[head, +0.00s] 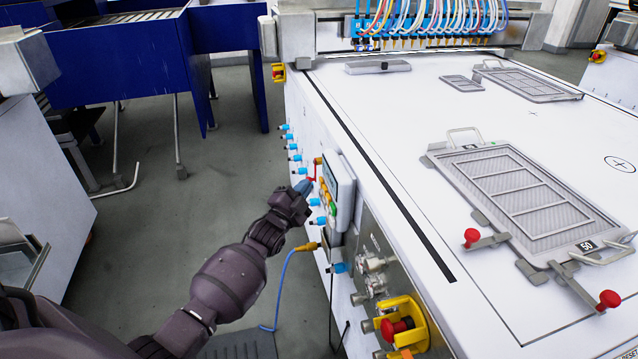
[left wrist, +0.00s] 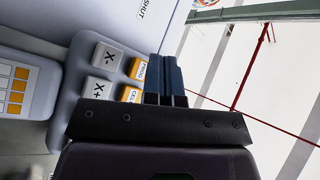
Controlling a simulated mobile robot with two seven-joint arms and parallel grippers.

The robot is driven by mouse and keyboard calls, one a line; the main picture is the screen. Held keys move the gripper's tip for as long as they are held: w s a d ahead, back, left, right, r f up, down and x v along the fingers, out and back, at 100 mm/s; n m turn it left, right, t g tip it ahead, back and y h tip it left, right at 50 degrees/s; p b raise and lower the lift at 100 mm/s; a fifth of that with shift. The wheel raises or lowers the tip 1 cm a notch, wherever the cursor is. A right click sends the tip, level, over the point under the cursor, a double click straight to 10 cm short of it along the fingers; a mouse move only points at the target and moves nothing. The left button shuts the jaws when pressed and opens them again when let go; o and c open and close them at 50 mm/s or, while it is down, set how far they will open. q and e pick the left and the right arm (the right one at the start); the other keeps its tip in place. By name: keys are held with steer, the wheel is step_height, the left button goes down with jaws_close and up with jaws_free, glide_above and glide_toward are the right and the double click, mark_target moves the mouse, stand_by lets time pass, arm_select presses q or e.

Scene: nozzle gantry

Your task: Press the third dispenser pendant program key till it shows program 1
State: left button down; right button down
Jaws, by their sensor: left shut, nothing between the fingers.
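A grey pendant (head: 338,188) with coloured keys is mounted on the near side of the white gantry table. In the left wrist view its panel (left wrist: 66,125) shows grey X- (left wrist: 107,56) and X+ (left wrist: 98,89) keys and two orange keys. The upper orange key (left wrist: 138,69) seems to read PROG; the lower (left wrist: 131,94) is partly hidden by my gripper. My left gripper (head: 304,186) is shut and empty at the pendant. Its fingertips (left wrist: 166,62) show beside the PROG key; I cannot tell whether they touch it. The program number is not readable. My right gripper is not in view.
Blue connectors (head: 292,147) line the table's side. A yellow-and-red emergency stop (head: 402,325) and metal fittings (head: 372,275) sit below the pendant. A blue cable (head: 285,285) hangs near my forearm. A framed screen (head: 525,195) lies on the white tabletop (head: 400,130). The floor at left is open.

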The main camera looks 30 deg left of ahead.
arm_select(q)
steer(key=s+a+p, duration=0.1)
steer(key=s+a, duration=0.2)
steer(key=shift+s+a, duration=0.15)
steer(key=shift+s, duration=0.25)
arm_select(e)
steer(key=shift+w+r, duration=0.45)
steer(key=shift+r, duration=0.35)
arm_select(q)
steer(key=shift+f, duration=0.1)
